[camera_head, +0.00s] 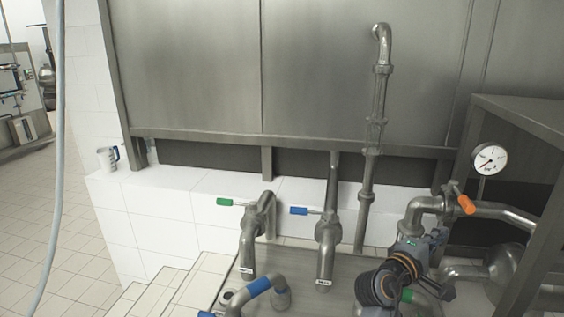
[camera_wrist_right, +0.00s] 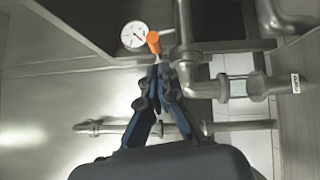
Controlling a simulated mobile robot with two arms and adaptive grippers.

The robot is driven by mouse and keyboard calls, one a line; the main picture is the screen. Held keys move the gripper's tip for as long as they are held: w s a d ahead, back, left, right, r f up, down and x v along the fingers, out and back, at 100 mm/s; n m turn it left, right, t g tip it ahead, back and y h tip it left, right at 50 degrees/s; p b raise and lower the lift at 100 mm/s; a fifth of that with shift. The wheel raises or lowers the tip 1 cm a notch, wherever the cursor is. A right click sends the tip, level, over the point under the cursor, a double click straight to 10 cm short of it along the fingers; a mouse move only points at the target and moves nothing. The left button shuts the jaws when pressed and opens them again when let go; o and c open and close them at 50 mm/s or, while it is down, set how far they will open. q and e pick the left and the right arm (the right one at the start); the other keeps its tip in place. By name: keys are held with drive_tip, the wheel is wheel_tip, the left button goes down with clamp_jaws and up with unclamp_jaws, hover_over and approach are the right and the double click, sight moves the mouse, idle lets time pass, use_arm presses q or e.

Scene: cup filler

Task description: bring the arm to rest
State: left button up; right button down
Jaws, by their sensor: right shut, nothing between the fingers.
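My right gripper (camera_head: 436,240) is at the lower right of the head view, just below the pipe with the orange-handled valve (camera_head: 465,204). In the right wrist view its fingers (camera_wrist_right: 157,68) are shut with nothing between them. Their tips overlap the area just below the orange handle (camera_wrist_right: 153,42); whether they touch it I cannot tell. My left gripper is not in view.
A round gauge (camera_head: 489,159) sits above the orange handle. Green (camera_head: 211,202) and blue (camera_head: 299,211) valve handles are on pipes to the left. The tiled floor at left is open.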

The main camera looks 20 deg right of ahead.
drive_tip(key=shift+f, duration=0.1)
drive_tip(key=s+a+f+m+t+y, duration=0.1)
drive_tip(key=s+a+f+y, duration=0.2)
drive_tip(key=a+f+y, duration=0.45)
drive_tip(key=s+a+f+m+t+y, duration=0.15)
drive_tip(key=a+f+y, duration=0.25)
drive_tip(key=a+f, duration=0.65)
drive_tip(key=s+a+f+g+y, duration=0.2)
drive_tip(key=s+a+f+y, duration=0.15)
drive_tip(key=s+a, duration=0.35)
drive_tip(key=s+a+f+g+y, duration=0.2)
drive_tip(key=s+a+f+y, duration=0.1)
drive_tip(key=s+a+f, duration=0.3)
wheel_tip(320, 180, down, 23)
drive_tip(key=s+a, duration=0.1)
drive_tip(key=a, duration=0.1)
drive_tip(key=s+d+f+g, duration=0.1)
drive_tip(key=s+f, duration=0.7)
drive_tip(key=f, duration=0.1)
drive_tip(key=s+d+f+g, duration=0.1)
drive_tip(key=s+d+f, duration=0.1)
drive_tip(key=s+f, duration=0.7)
drive_tip(key=shift+d, duration=0.25)
